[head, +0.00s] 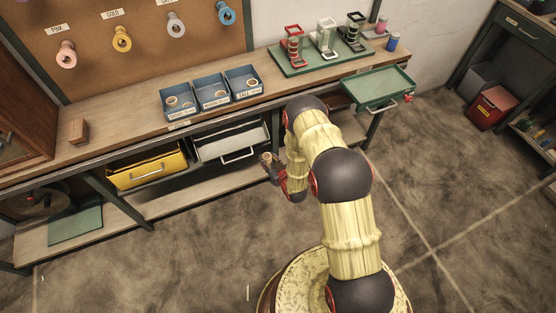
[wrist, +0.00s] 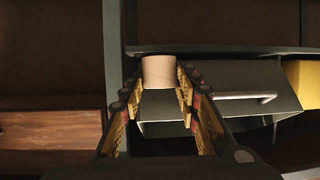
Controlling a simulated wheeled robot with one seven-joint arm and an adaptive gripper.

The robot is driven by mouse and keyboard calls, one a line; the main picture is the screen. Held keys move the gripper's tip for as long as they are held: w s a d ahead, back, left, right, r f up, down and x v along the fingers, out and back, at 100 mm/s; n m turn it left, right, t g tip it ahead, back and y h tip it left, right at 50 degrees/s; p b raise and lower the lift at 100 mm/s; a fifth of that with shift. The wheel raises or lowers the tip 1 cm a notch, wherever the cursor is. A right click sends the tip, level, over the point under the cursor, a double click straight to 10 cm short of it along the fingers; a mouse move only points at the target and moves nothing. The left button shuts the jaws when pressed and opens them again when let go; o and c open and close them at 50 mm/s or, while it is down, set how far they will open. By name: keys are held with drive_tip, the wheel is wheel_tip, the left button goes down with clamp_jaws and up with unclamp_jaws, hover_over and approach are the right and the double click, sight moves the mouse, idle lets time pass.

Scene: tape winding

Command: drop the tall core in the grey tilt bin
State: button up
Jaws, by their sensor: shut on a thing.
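My gripper (wrist: 160,95) is shut on a pale tan cylindrical core (wrist: 160,72), which stands between the fingertips in the wrist view. In the head view the core (head: 266,158) shows small at the end of my arm, in front of the bench's underside. The grey tilt bin (head: 228,145) hangs under the bench top just left of my gripper, its front leaning outward. In the wrist view the grey bin (wrist: 225,107) with its bar handle lies beyond the fingers, and the core overlaps its upper edge. The gap between core and bin is hard to judge.
A yellow tilt bin (head: 147,169) hangs left of the grey one. Blue trays (head: 213,103) holding small cores stand on the bench top above. A green shelf (head: 378,90) juts out at the right. A lower shelf (head: 178,190) runs beneath the bins. The floor in front is clear.

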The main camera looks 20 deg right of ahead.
drive_tip(key=s+a+r+n+y+p, duration=0.1)
drive_tip(key=s+a+r+y, duration=0.1)
drive_tip(key=s+a+r, duration=0.5)
drive_tip(key=s+a+r+n+y, duration=0.1)
drive_tip(key=s+a+r+n, duration=0.1)
drive_tip(key=s+a+r, duration=0.6)
drive_tip(key=shift+g, duration=0.3)
drive_tip(key=shift+w+d+f+b, duration=0.35)
drive_tip(key=shift+w+b, duration=0.35)
drive_tip(key=shift+w, duration=2.95)
drive_tip(key=shift+w+d+f+b, duration=0.15)
drive_tip(key=shift+w+d+b, duration=0.5)
drive_tip(key=shift+w, duration=3.05)
drive_tip(key=shift+w+d+f+b, duration=0.25)
drive_tip(key=shift+w+b, duration=0.55)
drive_tip(key=shift+w, duration=2.85)
drive_tip(key=o, duration=0.8)
drive_tip(key=shift+o, duration=0.2)
drive_tip(key=shift+s, duration=0.1)
